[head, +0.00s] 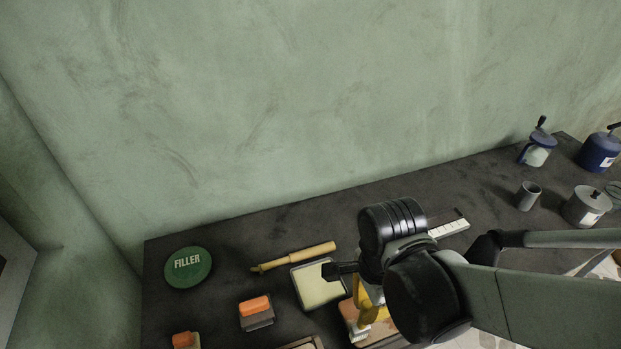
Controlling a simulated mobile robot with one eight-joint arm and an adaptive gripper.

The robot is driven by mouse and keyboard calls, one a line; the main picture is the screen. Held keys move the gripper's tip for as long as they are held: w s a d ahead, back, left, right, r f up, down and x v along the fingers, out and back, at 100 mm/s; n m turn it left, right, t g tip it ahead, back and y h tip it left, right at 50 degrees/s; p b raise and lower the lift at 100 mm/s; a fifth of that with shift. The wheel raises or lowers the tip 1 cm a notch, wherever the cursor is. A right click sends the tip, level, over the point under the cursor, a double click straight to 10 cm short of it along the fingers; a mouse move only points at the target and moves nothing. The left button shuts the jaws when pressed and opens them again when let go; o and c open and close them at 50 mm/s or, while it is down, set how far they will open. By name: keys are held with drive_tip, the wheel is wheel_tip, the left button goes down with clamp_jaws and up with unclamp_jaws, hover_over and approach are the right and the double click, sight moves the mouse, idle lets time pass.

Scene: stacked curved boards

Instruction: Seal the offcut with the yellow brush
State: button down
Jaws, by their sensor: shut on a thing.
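The yellow brush (365,312) hangs below my gripper (357,279) in the head view, with its pale bristles pointing down. My gripper is shut on it; my arm hides part of the brush and the grip. A pinkish-brown board, apparently the offcut (348,309), lies on the dark bench beneath the brush, partly hidden by the brush and my arm. The bristles appear over the board's front part; I cannot tell whether they touch it. A shallow tray (294,279) with a pale cream surface lies just left of the board.
On the dark bench (225,232) are a green FILLER lid (188,267), a wooden-handled tool (300,257), orange-topped blocks (256,310) and a white-marked strip (449,228). A grey cup (528,196), a grey can (586,207) and blue containers (599,152) stand right. The green wall rises behind.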

drive_tip(key=shift+a, duration=0.15)
drive_tip(key=shift+w+a, duration=0.2)
drive_tip(key=shift+w, duration=0.45)
drive_tip(key=shift+w+d, duration=0.25)
drive_tip(key=shift+d, duration=0.55)
drive_tip(key=shift+w+d, duration=0.25)
drive_tip(key=shift+d, duration=0.5)
drive_tip(key=shift+w+d+b, duration=0.2)
drive_tip(key=shift+d+b, duration=0.05)
drive_tip(key=shift+d, duration=0.55)
drive_tip(key=shift+w+d+b, duration=0.2)
drive_tip(key=shift+d, duration=0.65)
